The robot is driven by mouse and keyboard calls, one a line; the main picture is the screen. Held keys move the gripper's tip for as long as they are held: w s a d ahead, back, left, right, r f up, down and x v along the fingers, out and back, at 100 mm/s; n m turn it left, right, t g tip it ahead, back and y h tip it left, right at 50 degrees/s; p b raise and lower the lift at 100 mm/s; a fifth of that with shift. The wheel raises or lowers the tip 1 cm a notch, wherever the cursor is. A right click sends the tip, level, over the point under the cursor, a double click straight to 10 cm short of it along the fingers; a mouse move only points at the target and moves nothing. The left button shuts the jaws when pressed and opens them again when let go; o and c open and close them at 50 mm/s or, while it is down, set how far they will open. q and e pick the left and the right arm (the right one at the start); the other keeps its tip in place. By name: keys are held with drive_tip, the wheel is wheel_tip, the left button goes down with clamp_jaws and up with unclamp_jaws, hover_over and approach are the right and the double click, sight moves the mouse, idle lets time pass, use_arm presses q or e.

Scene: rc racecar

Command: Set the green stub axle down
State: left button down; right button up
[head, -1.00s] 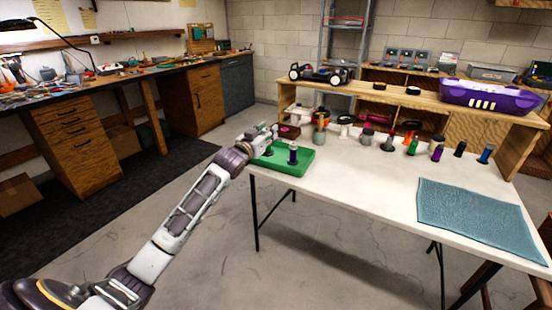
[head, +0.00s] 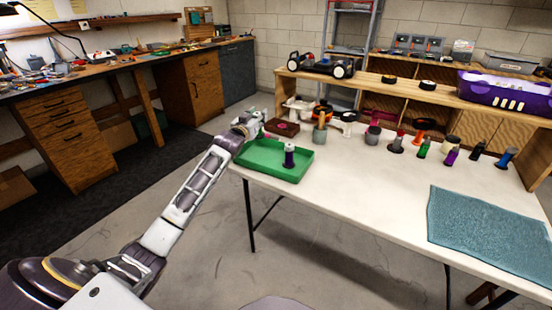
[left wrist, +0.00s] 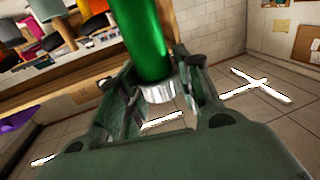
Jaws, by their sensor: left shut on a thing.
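My left gripper (head: 250,124) is at the back left corner of the table, just behind the green tray (head: 262,168). In the left wrist view its fingers are shut on the green stub axle (left wrist: 146,38), a green cylinder with a silvery metal end between the fingers. The axle's far end is cut off by that view. In the head view the held axle is too small and covered to make out clearly. My right gripper is not in view.
Several coloured parts stand along the back of the white table (head: 345,185), including a green one (head: 423,148) and a blue one (head: 505,158). A teal mat (head: 490,228) lies at the right. A car chassis (head: 321,65) and purple basket (head: 505,92) sit on the shelf. The table's middle is clear.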

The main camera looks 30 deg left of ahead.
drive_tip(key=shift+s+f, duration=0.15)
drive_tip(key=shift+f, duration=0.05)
use_arm(q)
drive_tip(key=shift+f, duration=0.6)
wheel_tip(320, 180, down, 4)
drive_tip(key=shift+f+b, duration=0.15)
drive_tip(key=shift+b, duration=0.6)
drive_tip(key=shift+f, duration=0.3)
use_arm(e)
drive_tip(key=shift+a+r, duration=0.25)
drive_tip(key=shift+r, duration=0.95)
use_arm(q)
drive_tip(key=shift+f, duration=0.1)
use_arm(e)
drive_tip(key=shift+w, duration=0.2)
